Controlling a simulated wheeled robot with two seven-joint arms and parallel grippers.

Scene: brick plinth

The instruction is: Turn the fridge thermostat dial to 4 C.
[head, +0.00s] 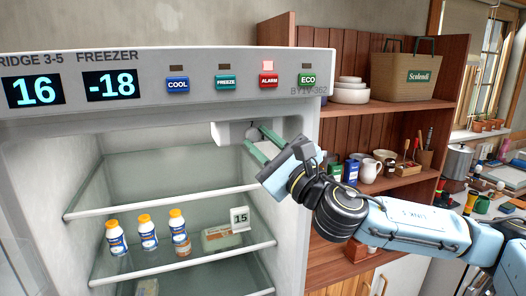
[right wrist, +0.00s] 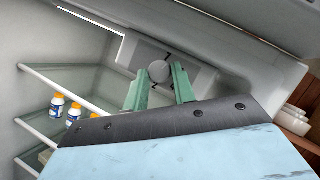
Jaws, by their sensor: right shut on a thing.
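The thermostat dial (right wrist: 158,71) is a round grey-white knob on a white housing (head: 229,132) at the top right inside the open fridge. In the right wrist view a few dark marks show around it, too small to read. My right gripper (head: 258,142) reaches in from the right, with its two green fingers on either side of the dial. It is shut on the dial, which the fingers partly hide in the head view. The fridge display (head: 33,91) reads 16, under a label with 3-5. My left gripper is not in view.
The freezer display (head: 110,85) reads -18. The lamp above the red ALARM button (head: 268,80) is lit. A wooden shelf unit (head: 335,60) stands right of the fridge.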

